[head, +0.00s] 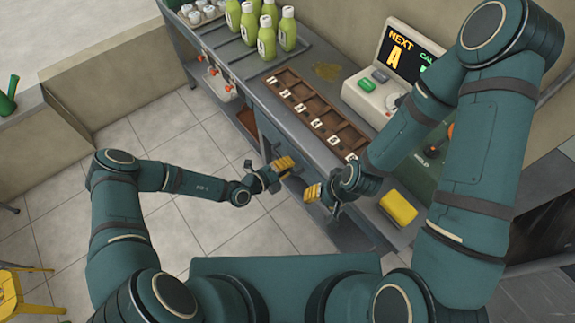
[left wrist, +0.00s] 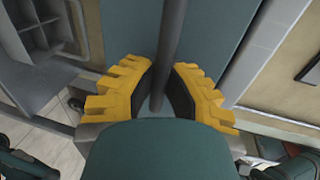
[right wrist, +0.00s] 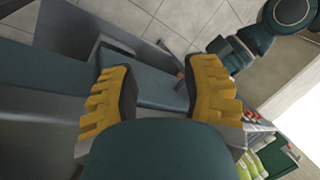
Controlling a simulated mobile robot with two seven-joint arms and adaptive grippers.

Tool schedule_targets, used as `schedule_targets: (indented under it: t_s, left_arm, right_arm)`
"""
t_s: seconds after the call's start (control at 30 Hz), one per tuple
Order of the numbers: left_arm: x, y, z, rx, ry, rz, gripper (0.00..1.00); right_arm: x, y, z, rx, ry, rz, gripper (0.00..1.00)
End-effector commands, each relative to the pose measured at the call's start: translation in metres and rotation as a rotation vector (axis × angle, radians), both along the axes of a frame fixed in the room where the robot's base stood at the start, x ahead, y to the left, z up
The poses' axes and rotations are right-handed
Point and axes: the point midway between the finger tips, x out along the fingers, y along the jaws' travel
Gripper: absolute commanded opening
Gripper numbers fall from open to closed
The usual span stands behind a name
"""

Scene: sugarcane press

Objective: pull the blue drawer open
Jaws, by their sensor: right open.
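The blue drawer (left wrist: 130,30) shows its teal face in the left wrist view, with a dark bar handle (left wrist: 172,35) across it. My left gripper (left wrist: 168,82) has its yellow fingers close on both sides of the bar and appears shut on it. In the head view my left gripper (head: 283,166) is at the counter's front, largely covering the drawer area. My right gripper (head: 313,194) is just right of it, beside the counter front. In the right wrist view the right gripper (right wrist: 162,75) is open, its fingers apart with nothing clearly held.
The grey counter carries a brown compartment tray (head: 318,118), green bottles (head: 266,35), a yellow block (head: 398,207) and a machine with a lit screen (head: 403,55). A yellow stool (head: 25,290) stands at lower left. The tiled floor (head: 165,125) left of the counter is clear.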

Motion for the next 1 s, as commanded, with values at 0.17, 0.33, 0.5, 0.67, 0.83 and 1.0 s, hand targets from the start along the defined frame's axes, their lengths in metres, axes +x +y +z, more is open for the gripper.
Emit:
schedule_targets:
  t_s: [0.17, 0.33, 0.5, 0.67, 0.83, 1.0]
  left_arm:
    - [-0.001, 0.001, 0.000, -0.001, -0.001, 0.000, 0.00]
    - [-0.007, 0.012, 0.001, 0.000, 0.002, 0.003, 0.00]
    - [-0.024, 0.036, 0.001, 0.001, 0.002, 0.005, 0.00]
    - [-0.047, 0.068, 0.001, 0.003, 0.003, 0.006, 0.00]
    - [-0.072, 0.101, 0.000, 0.002, 0.003, 0.005, 0.00]
    - [-0.093, 0.129, 0.000, 0.002, 0.002, 0.004, 0.00]
  right_arm:
    - [0.000, 0.000, 0.000, 0.000, 0.000, 0.000, 0.47]
    - [0.001, 0.000, 0.003, 0.000, -0.002, -0.002, 0.47]
    - [0.002, 0.000, 0.009, -0.002, -0.006, -0.004, 0.47]
    - [0.004, -0.001, 0.013, -0.002, -0.009, -0.007, 0.47]
    - [0.005, -0.001, 0.014, -0.002, -0.011, -0.008, 0.47]
    - [0.005, -0.001, 0.013, -0.002, -0.010, -0.008, 0.47]
